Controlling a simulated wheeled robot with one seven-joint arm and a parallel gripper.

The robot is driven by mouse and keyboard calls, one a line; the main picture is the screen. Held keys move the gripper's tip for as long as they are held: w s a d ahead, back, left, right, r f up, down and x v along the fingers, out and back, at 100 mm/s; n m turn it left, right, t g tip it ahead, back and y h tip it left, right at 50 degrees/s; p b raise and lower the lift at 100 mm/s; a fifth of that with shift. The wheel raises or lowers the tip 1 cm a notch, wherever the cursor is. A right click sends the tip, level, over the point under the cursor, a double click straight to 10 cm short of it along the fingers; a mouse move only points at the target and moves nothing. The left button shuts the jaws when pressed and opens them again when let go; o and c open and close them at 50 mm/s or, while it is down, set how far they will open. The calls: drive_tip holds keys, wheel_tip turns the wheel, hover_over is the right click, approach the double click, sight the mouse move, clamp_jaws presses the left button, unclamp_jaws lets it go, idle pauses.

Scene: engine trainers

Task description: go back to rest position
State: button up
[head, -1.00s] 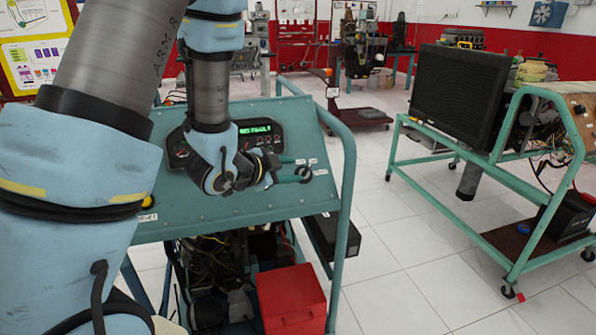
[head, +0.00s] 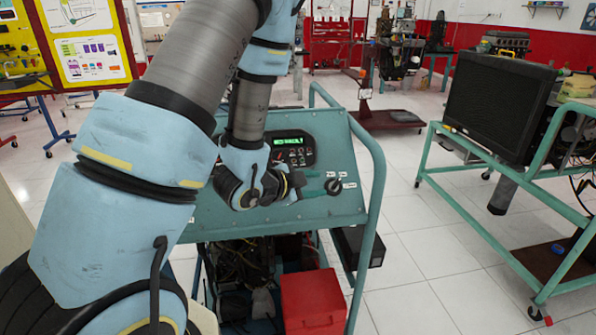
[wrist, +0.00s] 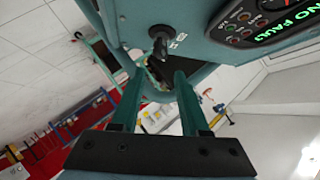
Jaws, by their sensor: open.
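My gripper (head: 315,187) is in front of the sloping teal panel (head: 215,218) of an engine trainer. In the wrist view its two teal fingers (wrist: 157,85) stand apart with nothing held between them. A black key switch (head: 334,186) sits on the panel just right of the fingertips. In the wrist view the key switch (wrist: 160,40) lies just past the fingertips, and I cannot tell the exact gap. A display unit (head: 292,148) with green text is up and left of the switch; in the wrist view its display (wrist: 285,18) reads NO FAULT. My arm hides the panel's left part.
A teal tube frame (head: 378,200) edges the panel on the right. A red box (head: 312,302) and a black box (head: 358,247) are below. A second trainer with a black radiator (head: 497,105) stands at right. Tiled floor (head: 420,265) between them is clear.

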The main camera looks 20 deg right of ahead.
drive_tip(key=w+a+n+y, duration=0.3)
drive_tip(key=a+n+y, duration=0.15)
drive_tip(key=a, duration=0.45)
drive_tip(key=w+a+n+y, duration=0.35)
drive_tip(key=a+n, duration=0.25)
drive_tip(key=a, duration=0.2)
drive_tip(key=s+a+r+n+g+y, duration=0.3)
drive_tip(key=s+a+r+n+g, duration=0.1)
drive_tip(key=s+a+n, duration=0.5)
drive_tip(key=s+a+r, duration=0.1)
drive_tip(key=s+a, duration=0.1)
drive_tip(key=s, duration=0.1)
drive_tip(key=shift+a+n+g, duration=0.25)
drive_tip(key=shift+n+g, duration=0.1)
drive_tip(key=shift+g, duration=0.05)
drive_tip(key=shift+o, duration=0.4)
